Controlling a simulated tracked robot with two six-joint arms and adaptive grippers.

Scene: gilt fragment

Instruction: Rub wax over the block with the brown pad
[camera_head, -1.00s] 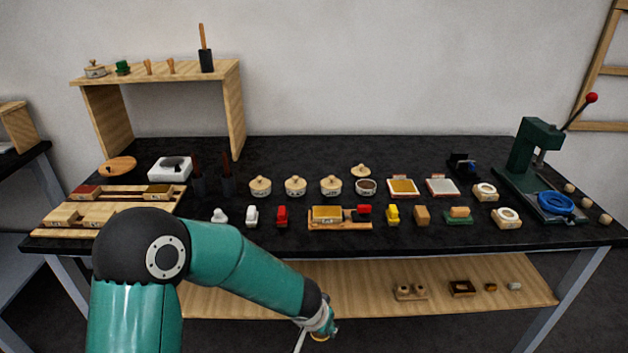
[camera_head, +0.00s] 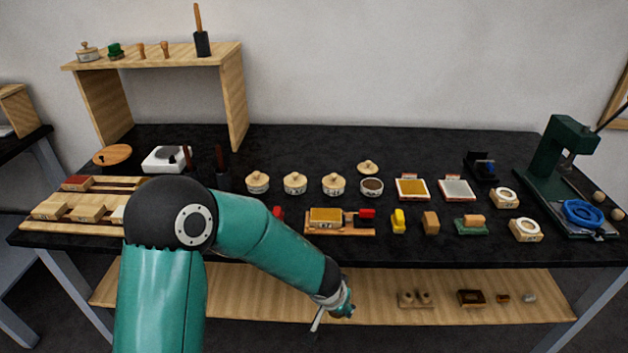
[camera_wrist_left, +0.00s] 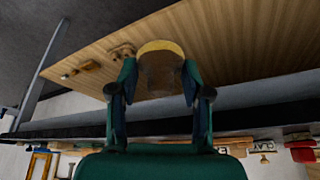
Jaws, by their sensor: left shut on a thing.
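The gold-topped block (camera_head: 325,214) lies in a wooden holder (camera_head: 340,231) near the front of the table, with a red piece (camera_head: 367,213) at its right end. My left gripper (camera_wrist_left: 159,82) is shut on a round brown pad (camera_wrist_left: 158,72) with a pale yellow face, seen in the left wrist view. In the head view my left arm reaches right, its wrist low before the table's front edge, below and apart from the block; the pad is not clear there. An open tin (camera_head: 372,185) with dark contents stands behind the block, its lid (camera_head: 368,167) behind it. My right gripper is not in view.
Lidded tins (camera_head: 295,183) stand left of the open tin. A yellow piece (camera_head: 398,221), a tan block (camera_head: 431,222) and a green-based piece (camera_head: 472,225) line the front right. A green press (camera_head: 565,160) stands far right. A low wooden shelf (camera_head: 220,295) runs under the table.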

